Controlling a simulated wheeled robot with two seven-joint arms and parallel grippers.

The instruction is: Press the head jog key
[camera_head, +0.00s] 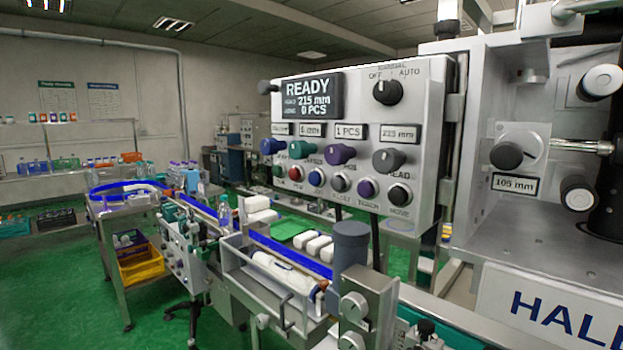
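The control panel (430,120) is a light grey box with a dark display (314,96) reading READY, 215 mm and 0 PCS. Along its lower edge is a row of small round keys: a green key (279,170), a red key (295,173), a blue key (316,177), a grey key (339,182), a purple key (367,188) and a black key (398,194). "HEAD" is printed just above the black key, below a large grey knob (389,160). The other key labels are too small to read surely. Neither of my grippers is in view.
A black selector knob (388,92) sits at the panel's upper right. The machine's metal body (545,235) fills the right side. A conveyor (290,250) with white packs and a grey cylinder (350,246) stand below the panel. The space before the panel face looks clear.

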